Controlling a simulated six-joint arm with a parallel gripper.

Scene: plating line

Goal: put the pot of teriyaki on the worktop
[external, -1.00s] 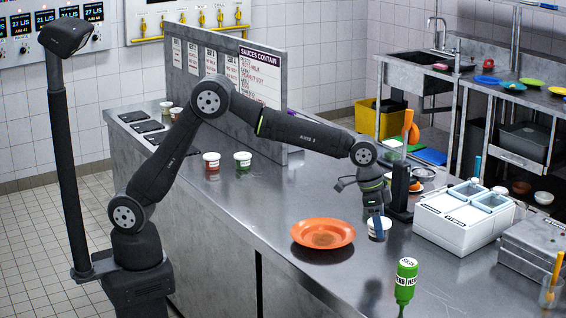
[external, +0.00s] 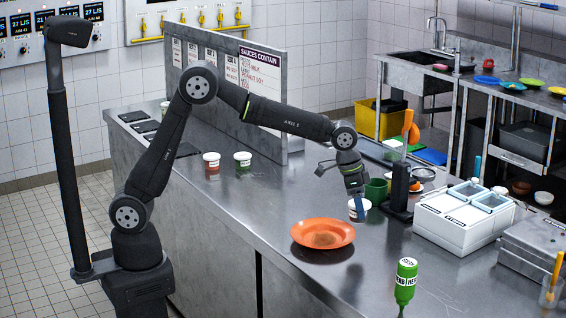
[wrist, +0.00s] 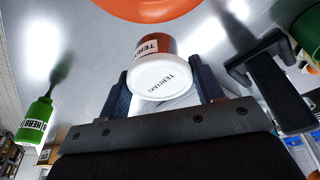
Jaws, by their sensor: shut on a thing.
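The pot of teriyaki (wrist: 162,76) has a white lid marked TERIYAKI and a brown-red body with a white label. My gripper (wrist: 163,92) is shut on it, one finger on each side, in the wrist view. In the external view the pot (external: 358,210) hangs from my gripper (external: 356,200) behind the orange plate's right side. The grey worktop (external: 290,200) lies beneath. I cannot tell how far the pot's base is above it.
The orange plate (external: 322,233) is just in front and left of the pot. A green cup (external: 376,191) and a dark stand (external: 400,192) are close on the right. A green herb bottle (external: 405,282) stands in front. Two pots, one red (external: 211,163) and one green (external: 243,162), stand further left.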

